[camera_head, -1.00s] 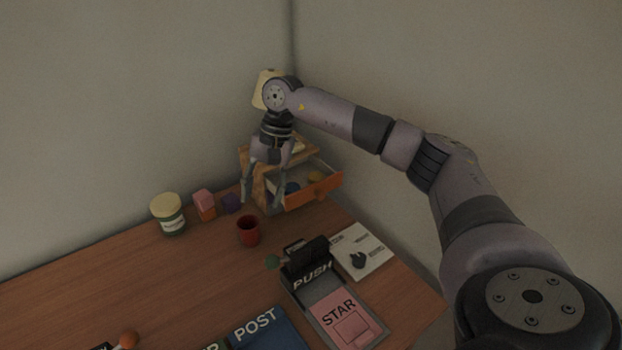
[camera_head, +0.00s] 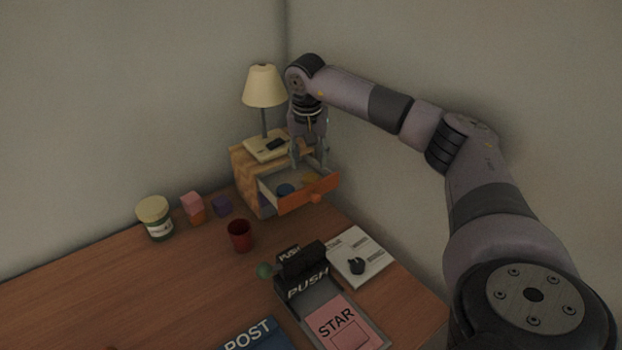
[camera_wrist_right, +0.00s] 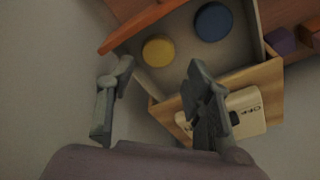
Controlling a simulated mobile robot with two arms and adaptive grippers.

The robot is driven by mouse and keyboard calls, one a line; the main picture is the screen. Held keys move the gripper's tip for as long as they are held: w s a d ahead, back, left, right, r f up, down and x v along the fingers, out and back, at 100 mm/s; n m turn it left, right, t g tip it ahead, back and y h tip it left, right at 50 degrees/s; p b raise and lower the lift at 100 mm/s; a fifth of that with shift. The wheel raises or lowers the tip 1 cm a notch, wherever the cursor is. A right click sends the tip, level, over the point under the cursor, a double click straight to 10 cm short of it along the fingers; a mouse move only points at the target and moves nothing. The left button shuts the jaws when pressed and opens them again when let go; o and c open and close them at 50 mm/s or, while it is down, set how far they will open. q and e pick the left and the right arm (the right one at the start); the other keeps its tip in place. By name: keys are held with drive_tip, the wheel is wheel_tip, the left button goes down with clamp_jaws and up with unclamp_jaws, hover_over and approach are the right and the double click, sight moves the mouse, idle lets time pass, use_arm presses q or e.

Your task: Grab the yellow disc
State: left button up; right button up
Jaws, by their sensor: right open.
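The yellow disc (camera_wrist_right: 158,51) lies flat in the open drawer in the right wrist view, beside a blue disc (camera_wrist_right: 213,22). In the head view the yellow disc (camera_head: 310,178) is partly hidden by my gripper, and the blue disc (camera_head: 286,189) is to its left. The drawer (camera_head: 306,194) has an orange front and sticks out of a small wooden cabinet (camera_head: 243,172). My right gripper (camera_head: 309,164) is open and empty, pointing down over the drawer. In the wrist view its fingers (camera_wrist_right: 158,85) are spread apart, with the yellow disc beyond them. My left gripper is not in view.
A lamp (camera_head: 264,88) stands on the cabinet near my right gripper. A red cup (camera_head: 239,236), a jar (camera_head: 156,218) and small blocks (camera_head: 192,204) stand on the desk. A PUSH stamp device (camera_head: 303,272) and a white booklet (camera_head: 359,257) are in front. The desk's left part is clear.

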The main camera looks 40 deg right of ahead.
sight(311, 177)
drive_tip(key=shift+w+d+f+p, duration=0.1)
drive_tip(key=shift+d+f+p, duration=0.1)
drive_tip(key=shift+f, duration=0.85)
drive_tip(key=shift+w+d+f+p, duration=0.1)
drive_tip(key=shift+d+f+p, duration=0.05)
drive_tip(key=shift+f, duration=0.85)
drive_tip(key=shift+w+d+f+p, duration=0.1)
drive_tip(key=shift+d+f+p, duration=0.1)
drive_tip(key=shift+f, duration=0.85)
drive_tip(key=c, duration=0.6)
